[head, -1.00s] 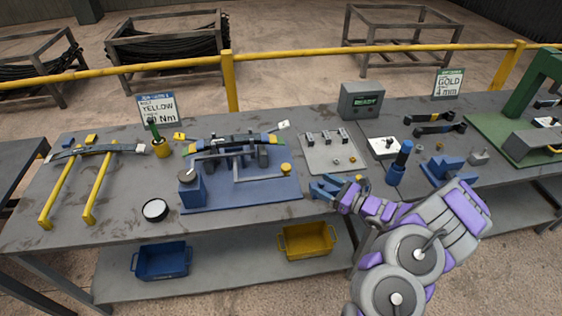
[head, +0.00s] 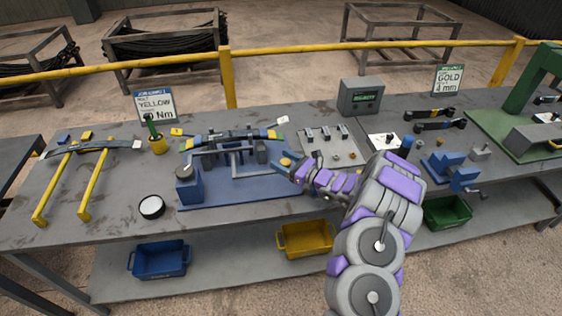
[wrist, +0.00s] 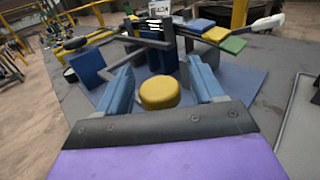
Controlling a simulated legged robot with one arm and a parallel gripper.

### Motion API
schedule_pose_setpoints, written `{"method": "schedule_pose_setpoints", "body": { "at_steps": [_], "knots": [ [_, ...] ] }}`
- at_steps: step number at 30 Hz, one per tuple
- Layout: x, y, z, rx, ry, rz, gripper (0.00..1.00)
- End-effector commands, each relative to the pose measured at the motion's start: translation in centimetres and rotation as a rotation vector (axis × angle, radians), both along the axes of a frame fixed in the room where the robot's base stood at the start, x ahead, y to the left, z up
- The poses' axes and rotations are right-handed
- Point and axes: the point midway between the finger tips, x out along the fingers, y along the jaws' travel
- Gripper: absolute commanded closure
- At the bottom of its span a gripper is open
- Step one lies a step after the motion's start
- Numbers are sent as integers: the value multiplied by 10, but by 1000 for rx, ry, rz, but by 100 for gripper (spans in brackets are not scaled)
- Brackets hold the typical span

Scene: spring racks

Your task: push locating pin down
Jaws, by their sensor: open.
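A round yellow knob (wrist: 160,93) shows between the fingers of my gripper (wrist: 160,90) in the wrist view. I take it as the top of the locating pin; its shaft is hidden. In the head view the knob (head: 286,161) is at the right end of the blue fixture plate (head: 235,193). My gripper (head: 284,168) is at that end, open, its blue fingers on either side of the knob. I cannot tell whether they touch it. A leaf spring (head: 232,138) lies across the fixture behind, with a grey bar frame (wrist: 150,44) beside it.
A blue block with a round top (head: 188,185) stands at the fixture's left. A grey tray (head: 330,148) with small parts is behind my gripper. A white-topped round dish (head: 152,207) sits front left. Yellow bin (head: 305,240) and blue bin (head: 160,260) are below.

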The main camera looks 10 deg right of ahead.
Motion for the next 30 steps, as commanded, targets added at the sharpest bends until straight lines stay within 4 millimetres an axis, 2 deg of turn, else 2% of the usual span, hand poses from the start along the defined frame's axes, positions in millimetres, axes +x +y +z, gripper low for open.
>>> {"method": "schedule_pose_setpoints", "body": {
  "at_steps": [3,13,30],
  "knots": [
    [5,6,0,-1,-1,2,33],
    [8,8,1,0,-1,0,33],
    [7,7,2,1,-5,0,87]
  ]
}}
